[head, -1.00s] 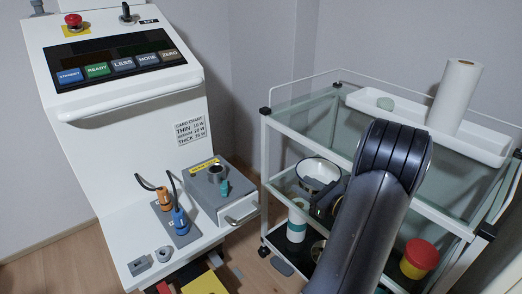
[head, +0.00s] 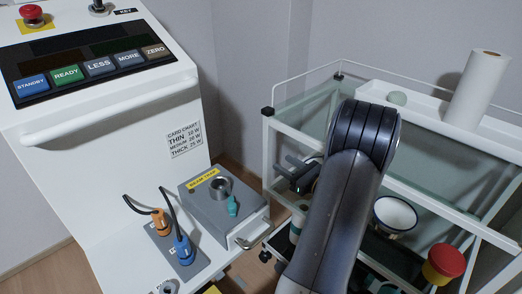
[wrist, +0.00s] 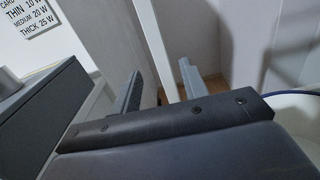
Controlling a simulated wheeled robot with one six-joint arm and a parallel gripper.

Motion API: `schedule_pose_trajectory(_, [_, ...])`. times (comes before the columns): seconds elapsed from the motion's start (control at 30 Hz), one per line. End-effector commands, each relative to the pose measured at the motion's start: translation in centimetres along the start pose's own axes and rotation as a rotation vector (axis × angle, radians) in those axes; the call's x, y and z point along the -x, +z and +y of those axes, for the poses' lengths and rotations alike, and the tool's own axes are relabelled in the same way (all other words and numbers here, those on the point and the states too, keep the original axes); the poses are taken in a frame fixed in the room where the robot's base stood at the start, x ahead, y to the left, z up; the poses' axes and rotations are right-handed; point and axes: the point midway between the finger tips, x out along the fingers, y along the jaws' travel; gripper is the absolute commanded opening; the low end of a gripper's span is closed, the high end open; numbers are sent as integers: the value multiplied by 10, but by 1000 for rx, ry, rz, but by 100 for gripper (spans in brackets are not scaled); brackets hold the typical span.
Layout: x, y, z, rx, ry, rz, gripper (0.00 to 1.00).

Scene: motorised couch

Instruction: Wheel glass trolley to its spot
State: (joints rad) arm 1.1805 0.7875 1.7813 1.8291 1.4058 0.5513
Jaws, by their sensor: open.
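The glass trolley (head: 455,143) stands right of the white console, with a white frame and glass shelves. Its near left post (head: 267,150) is upright. My gripper (head: 284,168) is open and empty, held level with the upper part of the trolley beside this post. In the wrist view the two grey fingers (wrist: 160,72) are spread, and a white post (wrist: 152,28) appears between them. The fingers do not close on it; whether they touch it I cannot tell. My arm hides part of the trolley's middle and lower shelf.
The white console (head: 95,165) with buttons stands close on the left. Its grey box (head: 205,205) with a handle sits near the trolley. On the trolley are a paper roll (head: 476,90), a white bowl (head: 396,213) and a red-lidded yellow pot (head: 443,264). Walls stand behind.

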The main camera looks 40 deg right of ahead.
Motion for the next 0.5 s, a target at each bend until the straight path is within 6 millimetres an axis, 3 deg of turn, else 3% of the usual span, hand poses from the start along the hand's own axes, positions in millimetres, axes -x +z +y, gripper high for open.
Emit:
schedule_pose_trajectory(0.3, [-61,-2,2,2,5,-2,42])
schedule_pose_trajectory(0.5, [-88,-1,1,1,3,-2,42])
